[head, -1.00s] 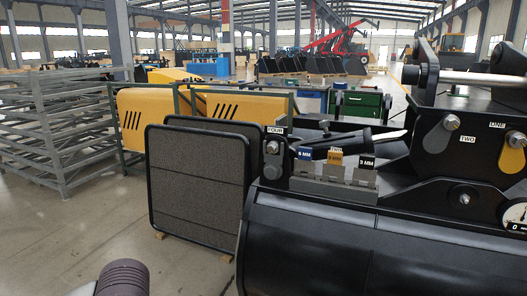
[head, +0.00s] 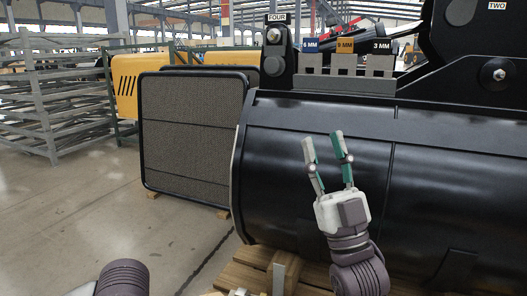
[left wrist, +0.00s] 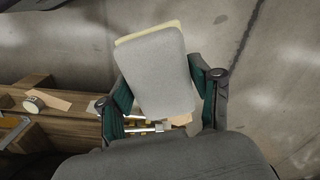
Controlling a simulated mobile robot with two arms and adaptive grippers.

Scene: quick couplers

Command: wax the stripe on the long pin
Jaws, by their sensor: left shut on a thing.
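In the left wrist view a grey pad (left wrist: 158,72) with a pale yellow back edge sits between the teal fingers of my left gripper (left wrist: 163,88), which is shut on it. A silver rod-like piece (left wrist: 142,128) shows partly behind the pad; I cannot tell whether it is the long pin. I make out no stripe. In the head view my right gripper (head: 328,147) is open and empty, its fingers up in front of the black bucket (head: 310,125). My left gripper is not in the head view.
Grey blocks labelled 6 MM, 9 MM and 3 MM (head: 345,64) stand on the bucket top, right of the FOUR post (head: 277,60). A wooden pallet (head: 245,270) lies under the bucket; a small roll (left wrist: 32,104) lies on wood. Open floor (head: 90,215) is at left.

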